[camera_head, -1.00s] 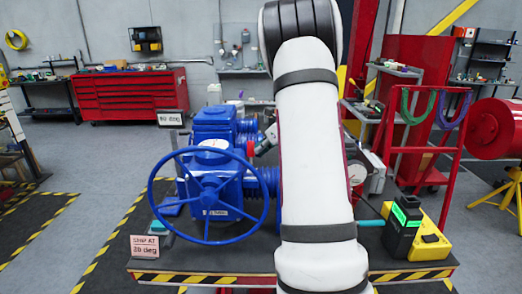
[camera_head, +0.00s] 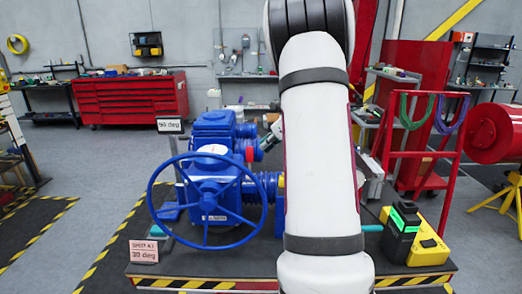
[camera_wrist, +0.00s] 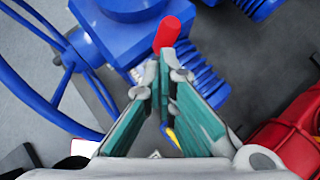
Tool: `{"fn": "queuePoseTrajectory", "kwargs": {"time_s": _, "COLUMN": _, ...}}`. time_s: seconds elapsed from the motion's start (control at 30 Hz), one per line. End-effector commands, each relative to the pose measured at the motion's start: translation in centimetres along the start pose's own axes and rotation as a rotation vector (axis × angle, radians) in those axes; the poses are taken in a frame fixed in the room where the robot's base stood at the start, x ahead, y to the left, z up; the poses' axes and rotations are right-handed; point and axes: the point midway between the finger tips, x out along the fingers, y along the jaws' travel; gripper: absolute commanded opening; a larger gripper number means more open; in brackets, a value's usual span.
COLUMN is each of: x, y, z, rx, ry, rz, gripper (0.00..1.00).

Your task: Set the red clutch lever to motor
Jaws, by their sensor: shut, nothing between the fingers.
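The red clutch lever (camera_wrist: 167,33) stands out against the blue actuator housing (camera_wrist: 120,38) at the top middle of the wrist view. In the head view the lever (camera_head: 250,154) is a small red spot on the right side of the blue actuator (camera_head: 212,130). My gripper (camera_wrist: 163,78) is shut and empty, with its fingertips at the near end of the lever. I cannot tell whether they touch it. In the head view my gripper (camera_head: 272,136) is partly hidden behind my arm, beside the lever. The lever's markings are not readable.
A blue handwheel (camera_head: 207,241) stands in front of the actuator. A small display (camera_head: 169,125) is behind it, and a pink "30 deg" card (camera_head: 144,251) stands on the bench's left. A yellow and black box (camera_head: 427,249) is at the right. My arm hides the bench's middle.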

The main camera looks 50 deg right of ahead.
Motion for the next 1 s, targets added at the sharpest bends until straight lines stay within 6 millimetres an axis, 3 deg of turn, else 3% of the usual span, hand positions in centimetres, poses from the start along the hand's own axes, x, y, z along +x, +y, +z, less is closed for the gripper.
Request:
{"fn": "queuePoseTrajectory", "kwargs": {"time_s": 0.2, "x": -4.7, "y": 0.0, "z": 0.0, "rx": 0.0, "ry": -0.001, "rz": -0.002, "gripper": 0.0}}
{"fn": "queuePoseTrajectory", "kwargs": {"time_s": 0.4, "x": -7.4, "y": 0.0, "z": 0.0, "rx": -0.001, "ry": 0.0, "rz": -0.001, "gripper": 0.0}}
{"fn": "queuePoseTrajectory", "kwargs": {"time_s": 0.6, "x": -8.3, "y": 0.0, "z": 0.0, "rx": 0.0, "ry": 0.001, "rz": 0.001, "gripper": 0.0}}
{"fn": "queuePoseTrajectory", "kwargs": {"time_s": 1.0, "x": -8.3, "y": 0.0, "z": 0.0, "rx": 0.0, "ry": 0.001, "rz": 0.001, "gripper": 0.0}}
